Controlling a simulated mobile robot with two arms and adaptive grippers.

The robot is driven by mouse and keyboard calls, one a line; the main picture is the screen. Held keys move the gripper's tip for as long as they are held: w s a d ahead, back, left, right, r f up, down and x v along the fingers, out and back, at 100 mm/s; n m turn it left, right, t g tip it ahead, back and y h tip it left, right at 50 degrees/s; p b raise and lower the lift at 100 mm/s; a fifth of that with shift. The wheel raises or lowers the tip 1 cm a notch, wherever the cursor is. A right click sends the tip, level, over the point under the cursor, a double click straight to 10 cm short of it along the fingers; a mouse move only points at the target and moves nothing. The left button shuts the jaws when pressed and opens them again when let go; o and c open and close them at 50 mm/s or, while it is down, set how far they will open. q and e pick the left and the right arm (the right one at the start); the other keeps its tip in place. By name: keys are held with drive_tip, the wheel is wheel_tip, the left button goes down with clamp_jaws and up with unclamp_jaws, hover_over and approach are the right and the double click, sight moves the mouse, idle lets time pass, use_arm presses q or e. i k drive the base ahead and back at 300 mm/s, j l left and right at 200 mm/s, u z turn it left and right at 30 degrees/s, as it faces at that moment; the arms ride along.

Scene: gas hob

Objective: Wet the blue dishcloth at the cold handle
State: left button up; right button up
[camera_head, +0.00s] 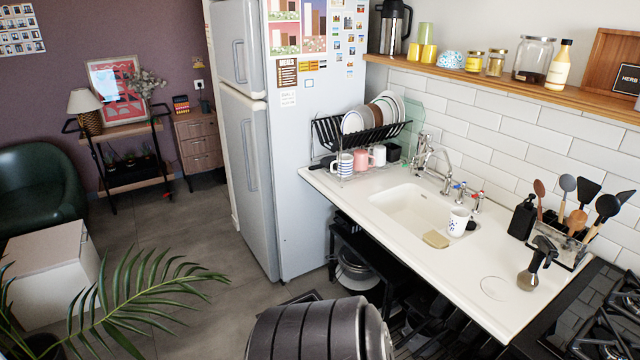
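I see no blue dishcloth for certain. The white sink basin (412,211) is set in a white counter at the right. A chrome faucet (427,156) stands behind it. Neither of my grippers is in view.
A white mug (458,221) and a tan sponge (436,239) are at the basin's right front. A spray bottle (537,263), soap dispenser (522,217) and utensil holder (565,246) stand further right. A dish rack (328,132) is at the left end.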

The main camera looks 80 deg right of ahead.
sight(463, 185)
drive_tip(key=l+z, duration=0.1)
drive_tip(key=z, duration=1.75)
drive_tip(key=i+z, duration=0.1)
drive_tip(key=z, duration=0.35)
drive_tip(key=i+z, duration=0.1)
drive_tip(key=z, duration=0.4)
drive_tip(key=i+z, duration=0.15)
drive_tip(key=z, duration=0.3)
drive_tip(key=i+z, duration=0.1)
drive_tip(key=z, duration=0.4)
drive_tip(key=i+j+z, duration=0.2)
drive_tip(key=z, duration=0.25)
drive_tip(key=i+j+z, duration=0.1)
drive_tip(key=j+z, duration=0.35)
drive_tip(key=i+j+z, duration=0.1)
drive_tip(key=j+z, duration=0.35)
drive_tip(key=l, duration=0.1)
